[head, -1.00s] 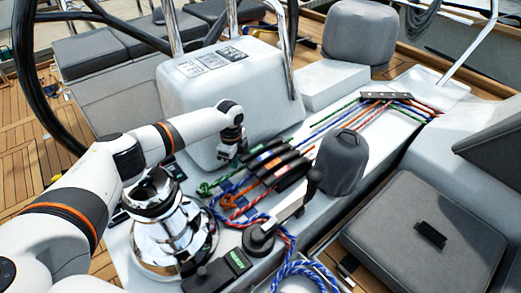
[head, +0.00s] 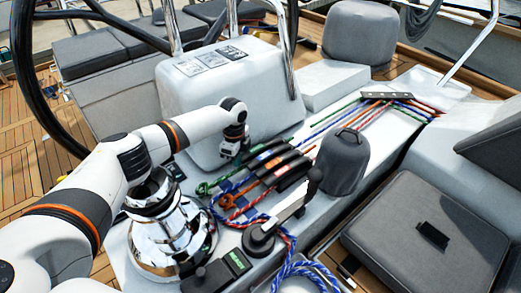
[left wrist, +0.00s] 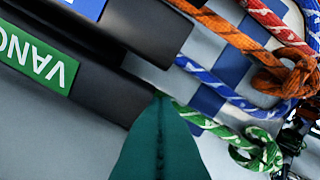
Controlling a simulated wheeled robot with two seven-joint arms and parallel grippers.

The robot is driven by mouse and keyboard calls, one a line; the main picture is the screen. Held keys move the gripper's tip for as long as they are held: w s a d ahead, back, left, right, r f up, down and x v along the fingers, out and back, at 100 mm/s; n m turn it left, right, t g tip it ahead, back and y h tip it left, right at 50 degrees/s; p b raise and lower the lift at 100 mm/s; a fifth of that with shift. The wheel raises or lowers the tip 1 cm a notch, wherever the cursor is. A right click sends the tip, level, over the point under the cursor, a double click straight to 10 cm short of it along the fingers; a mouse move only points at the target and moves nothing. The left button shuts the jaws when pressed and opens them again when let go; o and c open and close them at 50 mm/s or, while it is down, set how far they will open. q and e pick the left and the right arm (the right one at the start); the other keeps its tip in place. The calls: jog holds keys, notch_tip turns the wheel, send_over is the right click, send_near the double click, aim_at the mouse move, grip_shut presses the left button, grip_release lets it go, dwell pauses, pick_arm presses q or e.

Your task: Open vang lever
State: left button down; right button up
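The vang lever (left wrist: 50,75) is a dark clutch lever with a green label, printed upside down in the left wrist view, and fills the left side there. In the head view it appears to be the leftmost dark lever (head: 255,157) of the clutch row, its label not readable. My left gripper (head: 229,155) is just left of that row, pointing down. In the left wrist view one teal fingertip wedge (left wrist: 160,135) shows at bottom centre, its tip close to the lever's end; contact is unclear. A second finger cannot be made out. My right gripper is out of view.
A green rope (left wrist: 250,145), a blue rope and an orange rope (left wrist: 255,55) run from the clutches. A chrome winch (head: 170,235) stands below my left forearm. A white console (head: 225,85) is close behind the gripper. A covered grey winch (head: 342,160) stands right of the levers.

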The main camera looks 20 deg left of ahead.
pick_arm(q)
jog(key=shift+w+d, duration=0.1)
jog(key=shift+w, duration=0.05)
jog(key=shift+r, duration=0.1)
jog(key=shift+w+d+r+p, duration=0.1)
jog(key=shift+r+p, duration=0.15)
jog(key=shift+r, duration=0.25)
jog(key=shift+w+d+r+p, duration=0.1)
jog(key=shift+r+p, duration=0.15)
jog(key=shift+r, duration=0.4)
